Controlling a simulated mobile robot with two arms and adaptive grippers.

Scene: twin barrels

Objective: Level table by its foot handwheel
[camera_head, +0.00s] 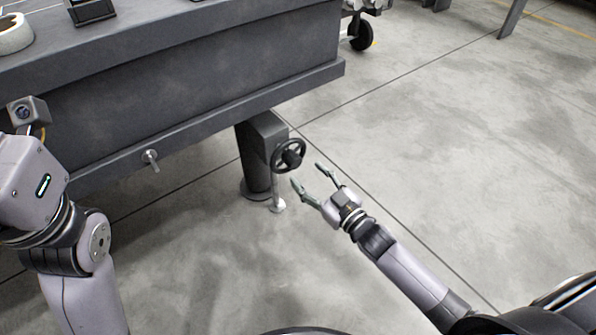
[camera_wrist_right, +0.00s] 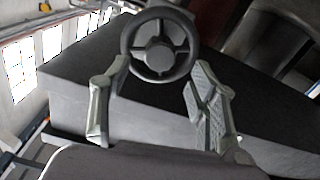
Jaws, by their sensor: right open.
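The foot handwheel (camera_head: 288,155) is a small dark spoked wheel on the side of the table's thick dark leg (camera_head: 256,160). My right gripper (camera_head: 307,173) is open and empty, just to the right of and below the wheel. In the right wrist view the handwheel (camera_wrist_right: 159,45) lies beyond the two spread fingers (camera_wrist_right: 158,100), close to centre, and they seem apart from it. The dark grey table (camera_head: 190,95) fills the upper left of the head view.
A tape roll (camera_head: 14,34) and a dark block (camera_head: 90,10) are on the tabletop. A wheeled cart (camera_head: 362,30) stands behind. The concrete floor to the right is clear.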

